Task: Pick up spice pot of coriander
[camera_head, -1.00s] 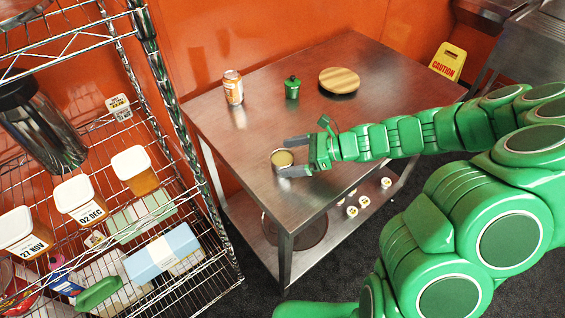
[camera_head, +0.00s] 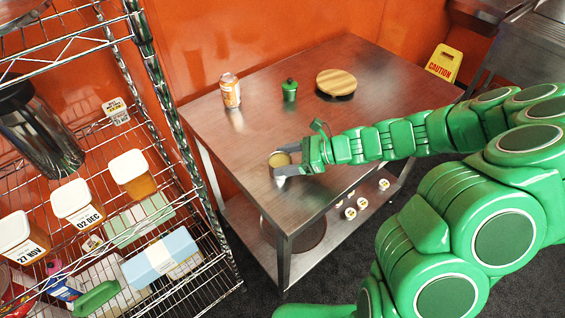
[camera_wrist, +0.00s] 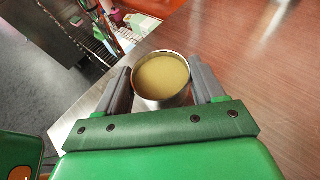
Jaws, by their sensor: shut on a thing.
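The spice pot of coriander (camera_head: 280,160) is a small round metal pot filled with yellowish-green powder. It stands upright at the near left part of the steel table (camera_head: 240,150). In the wrist view the pot (camera_wrist: 161,78) sits between the two grey fingers, one on each side. My gripper (camera_head: 287,163) is shut on the pot, low at the tabletop. Whether the pot's base touches the table is hidden. The label, if any, does not show.
A wire shelf (camera_head: 190,215) with tubs is at the left. Several small pots sit on the lower shelf. A yellow caution sign (camera_head: 445,62) stands behind.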

